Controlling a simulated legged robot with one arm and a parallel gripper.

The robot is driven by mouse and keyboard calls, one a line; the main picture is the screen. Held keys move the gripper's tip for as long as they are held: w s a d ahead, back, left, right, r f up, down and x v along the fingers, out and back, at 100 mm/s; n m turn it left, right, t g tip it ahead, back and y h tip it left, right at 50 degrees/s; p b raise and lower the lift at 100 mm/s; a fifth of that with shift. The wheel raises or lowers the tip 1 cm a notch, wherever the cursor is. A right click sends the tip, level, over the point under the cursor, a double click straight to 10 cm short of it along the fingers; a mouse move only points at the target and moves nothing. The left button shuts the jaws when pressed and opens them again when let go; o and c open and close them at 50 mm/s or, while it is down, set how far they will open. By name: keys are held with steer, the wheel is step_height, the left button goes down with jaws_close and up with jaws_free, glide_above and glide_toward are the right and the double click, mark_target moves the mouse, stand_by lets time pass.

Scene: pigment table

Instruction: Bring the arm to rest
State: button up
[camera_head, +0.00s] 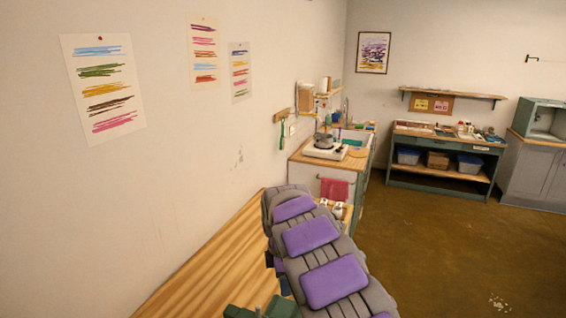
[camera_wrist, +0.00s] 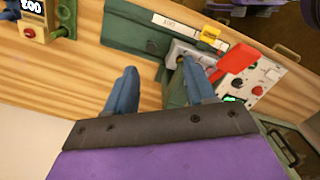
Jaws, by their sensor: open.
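My gripper (camera_wrist: 159,68) shows in the wrist view with its two blue-grey fingers spread apart and nothing between them. It is over the wooden table (camera_wrist: 85,88), next to a green block-like device (camera_wrist: 140,32). The right finger is close to a red paddle-shaped part (camera_wrist: 236,59), and I cannot tell whether they touch. In the head view my grey arm with purple pads stretches out over the table (camera_head: 200,262), and the gripper is mostly hidden behind it.
A panel with knobs (camera_wrist: 263,82) and a yellow piece (camera_wrist: 210,34) are near the fingers. The wall (camera_head: 200,140) borders the table. A counter with a hotplate (camera_head: 325,152) stands beyond; open floor (camera_head: 450,250) is at right.

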steer(key=s+d+r+m+b, duration=0.1)
steer(key=s+d+r+m, duration=0.4)
steer(key=s, duration=0.4)
steer(key=s+d+r+m, duration=0.3)
steer(key=s+d+m, duration=0.2)
steer(key=s+d, duration=0.25)
steer(key=s+f+m, duration=0.1)
steer(key=s+m, duration=0.2)
steer(key=s, duration=0.6)
steer(key=s+d+f+m+g+b, duration=0.1)
steer(key=s+f+m, duration=0.1)
steer(key=s, duration=0.7)
steer(key=s+d+f+m, duration=0.1)
steer(key=s+m, duration=0.3)
steer(key=s, duration=0.6)
steer(key=shift+f+m+g+y, duration=0.15)
steer(key=shift+m+g+y, duration=0.15)
steer(key=shift+g, duration=0.1)
